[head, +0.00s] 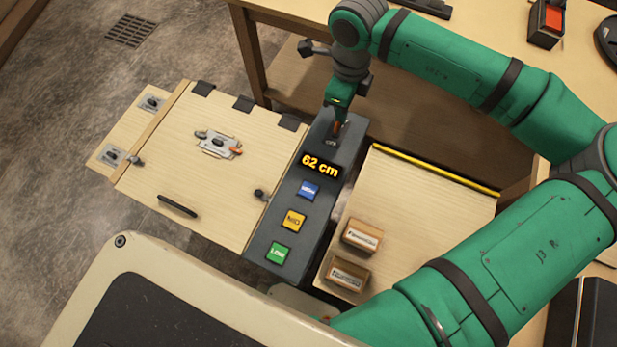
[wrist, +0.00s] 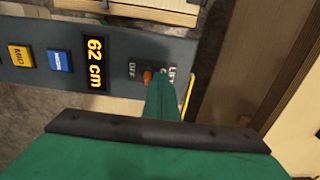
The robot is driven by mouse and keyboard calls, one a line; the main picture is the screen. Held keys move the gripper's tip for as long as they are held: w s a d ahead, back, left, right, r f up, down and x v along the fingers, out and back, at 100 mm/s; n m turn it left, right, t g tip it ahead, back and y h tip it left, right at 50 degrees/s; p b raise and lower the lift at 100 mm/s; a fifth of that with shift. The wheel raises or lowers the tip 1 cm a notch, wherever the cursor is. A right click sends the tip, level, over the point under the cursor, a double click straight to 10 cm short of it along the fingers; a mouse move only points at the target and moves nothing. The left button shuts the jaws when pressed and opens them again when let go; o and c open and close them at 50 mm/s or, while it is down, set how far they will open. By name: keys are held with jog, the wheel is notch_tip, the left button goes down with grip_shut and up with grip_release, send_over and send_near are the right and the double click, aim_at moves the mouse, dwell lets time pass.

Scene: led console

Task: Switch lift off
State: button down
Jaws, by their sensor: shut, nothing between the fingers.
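The dark grey console (head: 316,218) stands in the middle of the head view with a lit display (head: 321,165) reading 62 cm. Its lift switch (head: 338,128) is at the far end beyond the display, mostly covered by my gripper (head: 338,108). In the wrist view the switch's orange tip (wrist: 147,77) shows beside a label reading OFF (wrist: 132,70). Another label is partly hidden to its right. My gripper (wrist: 162,95) is shut and empty, right at the switch. I cannot tell whether it touches the lever, or which way the lever is set.
Blue (head: 308,191), yellow (head: 293,220) and green (head: 279,252) buttons line the console. A wooden panel with latches (head: 200,165) lies left. Two small labelled boxes (head: 362,236) sit on the board at right. A wooden table (head: 290,20) stands behind.

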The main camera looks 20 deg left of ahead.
jog(key=shift+s, duration=0.35)
jog(key=shift+r, duration=0.1)
notch_tip(320, 180, up, 7)
jog(key=shift+w, duration=0.45)
dwell(0.5)
dwell(0.6)
